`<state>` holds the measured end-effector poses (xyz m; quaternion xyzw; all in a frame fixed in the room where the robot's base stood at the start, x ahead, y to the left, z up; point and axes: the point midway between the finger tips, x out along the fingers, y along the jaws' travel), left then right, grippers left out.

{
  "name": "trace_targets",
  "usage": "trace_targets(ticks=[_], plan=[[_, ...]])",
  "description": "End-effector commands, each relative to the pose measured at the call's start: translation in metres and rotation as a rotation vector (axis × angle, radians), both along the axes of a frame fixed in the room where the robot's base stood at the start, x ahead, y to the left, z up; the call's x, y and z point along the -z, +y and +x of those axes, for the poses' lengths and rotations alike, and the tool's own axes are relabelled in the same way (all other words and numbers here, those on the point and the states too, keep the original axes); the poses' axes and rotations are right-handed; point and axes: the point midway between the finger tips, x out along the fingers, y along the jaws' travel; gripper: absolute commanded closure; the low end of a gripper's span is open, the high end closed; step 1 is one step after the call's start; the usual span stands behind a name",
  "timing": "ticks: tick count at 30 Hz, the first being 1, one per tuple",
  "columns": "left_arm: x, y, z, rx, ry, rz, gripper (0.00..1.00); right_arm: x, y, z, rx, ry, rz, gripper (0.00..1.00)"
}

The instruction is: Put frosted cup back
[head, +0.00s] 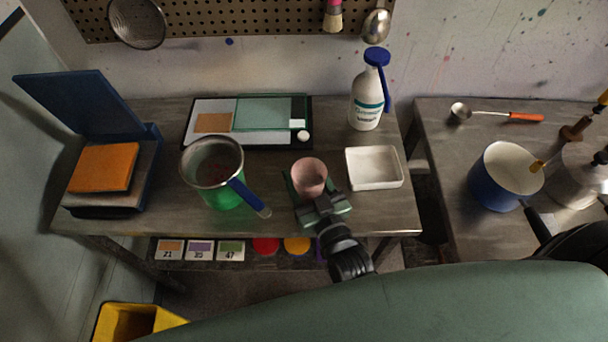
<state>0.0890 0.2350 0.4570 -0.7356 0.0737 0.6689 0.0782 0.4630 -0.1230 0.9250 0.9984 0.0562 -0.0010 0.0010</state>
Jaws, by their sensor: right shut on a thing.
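A small pinkish cup (309,172), which looks like the frosted cup, is upright near the front edge of the left workbench (255,218). My right gripper (311,189) reaches in from the front and is shut on this cup, with its fingers at the cup's sides. The gripper hides the cup's lower front, and I cannot tell whether its base touches the bench. My left gripper is not in view.
A green pot with a blue handle (224,195) stands left of the cup. A white tray (374,184) is close on its right. A panelled board (205,137) and a white bottle (366,105) stand behind. A blue pot (487,199) is on the right bench.

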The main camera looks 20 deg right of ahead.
Motion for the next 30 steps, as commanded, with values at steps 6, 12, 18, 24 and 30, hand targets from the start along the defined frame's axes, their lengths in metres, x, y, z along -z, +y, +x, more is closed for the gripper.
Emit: trace_targets(ticks=[6, 12, 18, 24, 30], plan=[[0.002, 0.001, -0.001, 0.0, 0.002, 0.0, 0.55, 0.003, 0.0, 0.0, 0.0, 0.0, 0.0, 0.24], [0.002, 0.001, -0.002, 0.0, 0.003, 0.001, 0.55, 0.003, 0.0, 0.0, 0.0, 0.0, 0.0, 0.21], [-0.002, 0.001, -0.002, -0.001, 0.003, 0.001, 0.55, -0.002, 0.0, 0.0, 0.0, 0.0, 0.0, 0.21], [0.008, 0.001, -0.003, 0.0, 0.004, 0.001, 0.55, 0.004, -0.003, -0.032, -0.001, 0.005, -0.001, 0.21], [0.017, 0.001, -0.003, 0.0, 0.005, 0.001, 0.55, 0.003, -0.008, -0.076, -0.001, 0.004, 0.0, 0.21]])
